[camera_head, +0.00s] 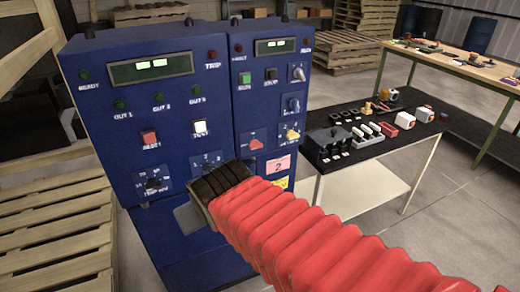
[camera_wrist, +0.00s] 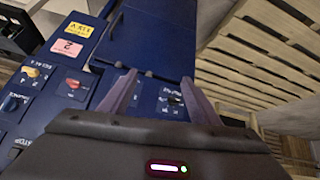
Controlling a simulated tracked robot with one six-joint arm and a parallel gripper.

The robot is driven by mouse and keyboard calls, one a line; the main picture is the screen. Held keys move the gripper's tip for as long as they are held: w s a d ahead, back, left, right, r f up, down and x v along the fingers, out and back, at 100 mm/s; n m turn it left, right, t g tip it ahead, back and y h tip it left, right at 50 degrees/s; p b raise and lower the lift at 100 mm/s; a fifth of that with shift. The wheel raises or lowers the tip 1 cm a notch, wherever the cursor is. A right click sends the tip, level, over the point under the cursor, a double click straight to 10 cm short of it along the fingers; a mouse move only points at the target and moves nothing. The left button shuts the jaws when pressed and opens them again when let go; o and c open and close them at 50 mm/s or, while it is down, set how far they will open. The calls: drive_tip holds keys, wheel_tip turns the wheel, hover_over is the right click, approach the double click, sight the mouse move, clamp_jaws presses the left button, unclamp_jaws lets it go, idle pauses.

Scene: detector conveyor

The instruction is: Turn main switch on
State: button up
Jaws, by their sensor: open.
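The blue control cabinet (camera_head: 185,100) fills the left half of the head view. On it are a red rotary knob (camera_head: 255,143), a yellow rotary knob (camera_head: 292,134) and black knobs (camera_head: 153,183). I cannot read which is the main switch. In the wrist view the yellow knob (camera_wrist: 32,72) and red knob (camera_wrist: 73,84) lie left of my gripper (camera_wrist: 158,76). It is open and empty, with dark knobs (camera_wrist: 170,98) showing between its fingers. In the head view my gripper (camera_head: 203,190) is in front of the cabinet's lower middle, hiding part of it.
A black table (camera_head: 370,150) with small devices stands right of the cabinet. Wooden pallets (camera_head: 60,225) stand close on the left. A workbench (camera_head: 460,65) stands at the far right. Pink and yellow labels (camera_head: 279,164) sit below the knobs. Floor between the tables is clear.

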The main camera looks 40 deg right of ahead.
drive_tip(key=w+d+f+m+t+h, duration=0.1)
drive_tip(key=w+d+f+t+h, duration=0.1)
drive_tip(key=w+d, duration=0.65)
drive_tip(key=t+h, duration=0.2)
drive_tip(key=t, duration=0.2)
approach(257, 147)
drive_tip(key=s+a+f, duration=0.1)
drive_tip(key=a+f, duration=0.1)
drive_tip(key=a, duration=0.2)
drive_tip(key=s+d+f+m+t, duration=0.1)
drive_tip(key=s+d+t, duration=0.3)
drive_tip(key=shift+s+f+y, duration=0.2)
drive_tip(key=shift+s+y, duration=0.1)
drive_tip(key=shift+w, duration=0.1)
drive_tip(key=x, duration=1.3)
drive_tip(key=shift+w, duration=0.25)
drive_tip(key=shift+r, duration=0.1)
drive_tip(key=shift+c, duration=0.7)
